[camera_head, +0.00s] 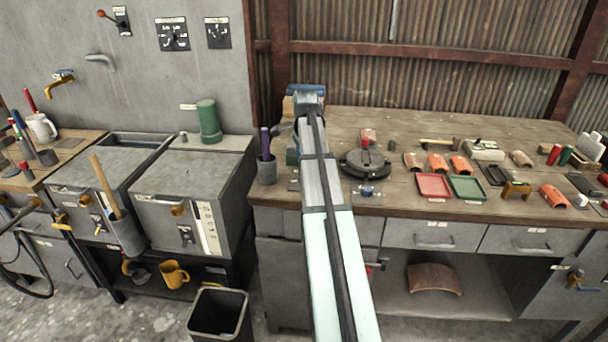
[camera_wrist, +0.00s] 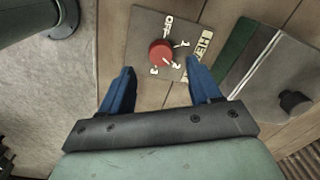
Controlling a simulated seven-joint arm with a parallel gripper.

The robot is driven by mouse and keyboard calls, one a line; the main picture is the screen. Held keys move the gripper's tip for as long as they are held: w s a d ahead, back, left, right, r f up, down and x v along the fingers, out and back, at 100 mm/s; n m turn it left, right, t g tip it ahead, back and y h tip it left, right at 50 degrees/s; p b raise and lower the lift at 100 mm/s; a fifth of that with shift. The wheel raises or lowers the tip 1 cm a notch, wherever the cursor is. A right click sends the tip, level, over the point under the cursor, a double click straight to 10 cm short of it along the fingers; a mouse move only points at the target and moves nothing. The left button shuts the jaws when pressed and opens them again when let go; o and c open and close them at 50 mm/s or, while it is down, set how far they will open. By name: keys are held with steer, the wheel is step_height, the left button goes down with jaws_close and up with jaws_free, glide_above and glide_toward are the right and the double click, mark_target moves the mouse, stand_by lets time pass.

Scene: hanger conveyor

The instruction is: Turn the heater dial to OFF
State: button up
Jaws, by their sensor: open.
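The heater dial (camera_wrist: 161,53) is a round red knob on a dark square plate (camera_wrist: 143,25) in the wrist view. The plate carries OFF above the knob, 1 and 2 on its right, 3 below, and a HEATER label at the right. A small pale mark on the knob seems to face 2, but it is too small to be sure. My gripper (camera_wrist: 160,69) is open, its two blue fingers apart on either side of the near side of the dial, with no visible contact. In the head view my gripper is at the bench's back left, and the dial is hidden there.
A black round device (camera_head: 364,164) stands to the right. A green cylinder (camera_head: 208,120) stands on the grey cabinet at left. The back middle of the bench is mostly clear.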

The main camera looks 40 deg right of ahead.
steer(key=shift+w+f, duration=0.15)
steer(key=shift+f, duration=2.5)
steer(key=c, duration=1)
